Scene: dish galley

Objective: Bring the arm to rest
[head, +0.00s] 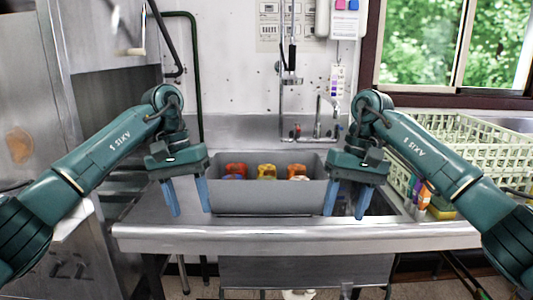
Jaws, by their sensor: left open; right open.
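My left gripper (188,197) hangs at the left side of the grey bin, fingers pointing down and apart. It is open and nothing shows between its fingers. My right gripper (346,200) hangs at the right side of the bin, also open with fingers down, and nothing is seen held in it. Both arms come in from the lower corners and bend at the wrist. Both grippers appear in front of the steel counter (290,236). Whether the fingertips touch anything cannot be told.
A grey bin (265,197) stands on the counter between my grippers, with several orange and yellow items (267,171) inside. A tap (318,125) rises behind it. Pale green racks (460,150) and several bottles (424,195) stand at the right. A steel machine is at the left.

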